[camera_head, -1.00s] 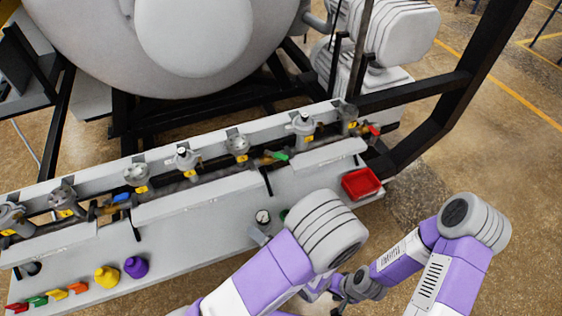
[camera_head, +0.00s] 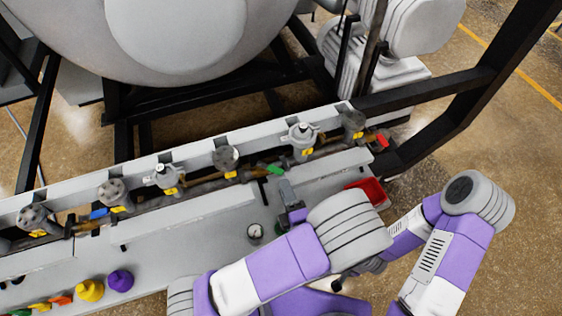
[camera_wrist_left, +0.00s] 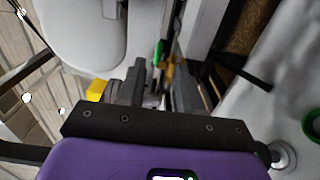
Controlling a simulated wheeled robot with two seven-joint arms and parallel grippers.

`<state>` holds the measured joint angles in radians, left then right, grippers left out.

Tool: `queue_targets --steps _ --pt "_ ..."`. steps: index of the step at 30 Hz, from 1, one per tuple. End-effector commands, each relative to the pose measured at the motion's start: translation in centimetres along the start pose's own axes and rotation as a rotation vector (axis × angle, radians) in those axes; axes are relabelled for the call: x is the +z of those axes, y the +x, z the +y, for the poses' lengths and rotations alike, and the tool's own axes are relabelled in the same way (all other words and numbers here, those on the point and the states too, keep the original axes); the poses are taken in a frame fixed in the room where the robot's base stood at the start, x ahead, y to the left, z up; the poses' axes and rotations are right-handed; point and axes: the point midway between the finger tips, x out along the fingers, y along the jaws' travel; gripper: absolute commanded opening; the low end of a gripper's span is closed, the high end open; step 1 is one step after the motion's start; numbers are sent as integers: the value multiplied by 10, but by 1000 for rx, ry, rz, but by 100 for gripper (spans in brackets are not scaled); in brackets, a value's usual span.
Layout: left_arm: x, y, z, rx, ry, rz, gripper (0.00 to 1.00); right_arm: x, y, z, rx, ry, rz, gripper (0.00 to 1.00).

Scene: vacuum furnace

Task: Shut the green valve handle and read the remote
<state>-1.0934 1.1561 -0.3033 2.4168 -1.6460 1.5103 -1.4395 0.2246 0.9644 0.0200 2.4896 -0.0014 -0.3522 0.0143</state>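The green valve handle (camera_head: 276,169) sits on the pipe row between two grey valve bodies. It also shows in the wrist view (camera_wrist_left: 158,52), just past the gap between my fingers. My left gripper (camera_head: 286,192) is in front of the handle, close to it but seemingly apart. In the wrist view its two fingers (camera_wrist_left: 160,88) are spread with nothing clearly held between them. My right arm shows at the right; its gripper is mostly hidden behind my left arm. I cannot make out a remote.
A blue handle (camera_head: 99,213) and a red handle (camera_head: 382,141) lie along the same pipe row. A red tray (camera_head: 374,192) is right of my left gripper. A round gauge (camera_head: 254,231), purple knob (camera_head: 120,280) and yellow knob (camera_head: 90,290) are on the bench.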

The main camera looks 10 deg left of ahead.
Motion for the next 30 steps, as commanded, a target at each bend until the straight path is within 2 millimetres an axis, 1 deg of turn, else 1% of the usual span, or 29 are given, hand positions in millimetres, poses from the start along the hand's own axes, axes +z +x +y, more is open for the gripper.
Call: queue_targets --steps 6,12,16,23,24,25,30 --pt "-1 34 -1 0 -1 4 35 1 6 2 0 1 -2 49" --pt "-1 60 -1 0 -2 3 35 0 9 4 0 0 -1 49" --pt "0 67 0 0 0 1 35 0 10 4 0 0 -1 49" --pt "0 68 0 0 0 0 35 0 10 4 0 0 -1 49" --pt "0 68 0 0 0 0 34 0 10 4 0 0 -1 49" --pt "0 68 0 0 0 0 29 0 10 4 0 0 -1 49" --pt "0 68 0 0 0 0 3 0 10 4 0 0 -1 49"
